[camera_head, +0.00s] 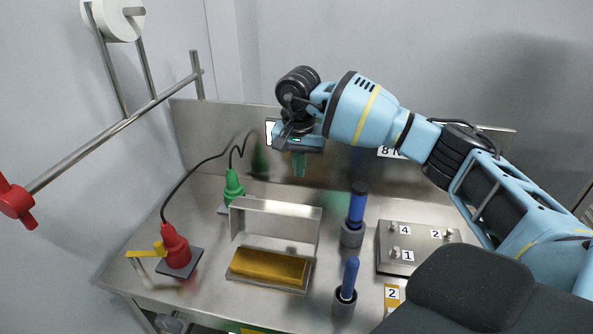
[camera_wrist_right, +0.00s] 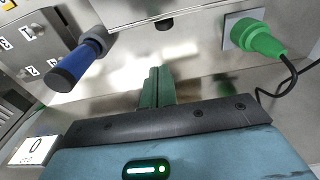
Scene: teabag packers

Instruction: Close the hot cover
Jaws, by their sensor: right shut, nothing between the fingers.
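The hot cover (camera_head: 275,207) is a metal lid standing raised and open behind a base with a gold-brown block (camera_head: 268,266), on the steel table. A metal panel (camera_wrist_right: 130,10) at the top of the right wrist view is probably this cover. My right gripper (camera_head: 299,172) is above and behind the cover, apart from it, fingers pointing down. Its green fingers (camera_wrist_right: 157,88) are shut with nothing between them. My left gripper is not in view.
A green plug-like piece (camera_head: 233,185) is left of the cover, and a red one (camera_head: 174,246) further left. Blue-handled tools (camera_head: 356,207) (camera_head: 349,278) stand in grey holders at right. A metal plate with numbered knobs (camera_head: 425,262) lies beyond them.

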